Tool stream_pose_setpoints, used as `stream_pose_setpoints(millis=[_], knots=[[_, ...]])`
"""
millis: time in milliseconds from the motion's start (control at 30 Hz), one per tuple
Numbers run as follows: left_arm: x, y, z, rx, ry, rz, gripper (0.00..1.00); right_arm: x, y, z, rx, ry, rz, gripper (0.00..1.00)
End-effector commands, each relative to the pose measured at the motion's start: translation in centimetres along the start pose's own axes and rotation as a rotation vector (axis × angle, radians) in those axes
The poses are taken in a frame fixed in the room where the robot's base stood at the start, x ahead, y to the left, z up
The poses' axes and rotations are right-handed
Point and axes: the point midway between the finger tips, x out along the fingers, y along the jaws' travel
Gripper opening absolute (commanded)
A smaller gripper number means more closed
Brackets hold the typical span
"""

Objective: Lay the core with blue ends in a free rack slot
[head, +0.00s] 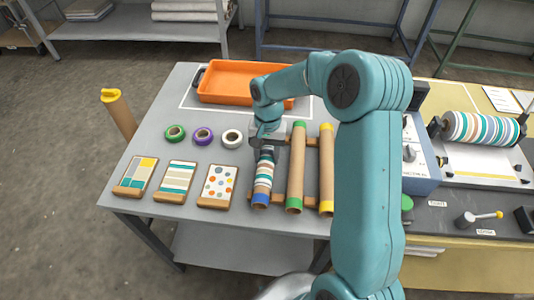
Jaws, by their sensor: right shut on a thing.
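The core with blue ends (263,181) has a striped wrap and a blue near end. My right gripper (267,144) is shut on its far part, and the gripper and wrist hide its far end. The core points along the same direction as the cores in the wooden rack (281,198), at the rack's left side. I cannot tell whether it touches the rack rails or hangs just above them. A core with green ends (297,168) and a core with yellow ends (326,170) lie in the rack to its right. My left gripper is not in view.
Left of the rack lie several pattern cards (216,185) and rolls of tape (203,136). An orange tray (235,80) stands behind. A brown tube with a yellow top (119,112) stands at the left table edge. My right arm covers the area right of the rack.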

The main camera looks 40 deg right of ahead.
Motion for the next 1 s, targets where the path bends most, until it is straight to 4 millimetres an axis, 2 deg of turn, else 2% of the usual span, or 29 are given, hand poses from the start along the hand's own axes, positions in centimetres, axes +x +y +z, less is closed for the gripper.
stream_pose_setpoints(millis=[233, 267, 300, 333, 567, 700, 767, 1000], knots=[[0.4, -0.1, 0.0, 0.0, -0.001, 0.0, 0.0, 0.5, 0.0, -0.1, 0.0, 0.0, 0.0, 0.13], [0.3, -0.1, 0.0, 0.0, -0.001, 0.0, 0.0, 0.3, 0.0, 0.0, 0.0, 0.0, 0.0, 0.54], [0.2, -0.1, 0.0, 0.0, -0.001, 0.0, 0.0, 0.3, 0.0, 0.0, 0.0, 0.0, 0.0, 0.67], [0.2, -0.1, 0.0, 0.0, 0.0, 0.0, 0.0, 0.3, 0.0, 0.0, 0.0, 0.0, 0.0, 0.69], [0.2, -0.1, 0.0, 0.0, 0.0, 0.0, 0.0, 0.2, 0.0, 0.0, 0.0, 0.0, 0.0, 0.69], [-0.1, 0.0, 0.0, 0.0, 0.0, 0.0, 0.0, -0.6, 0.0, 0.0, 0.0, 0.002, -0.001, 0.69], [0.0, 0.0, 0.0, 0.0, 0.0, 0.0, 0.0, -1.5, -0.1, -0.1, 0.0, 0.005, -0.003, 0.69], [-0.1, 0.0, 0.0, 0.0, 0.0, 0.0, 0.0, -7.1, -0.1, -0.1, 0.0, 0.005, -0.003, 0.69]])
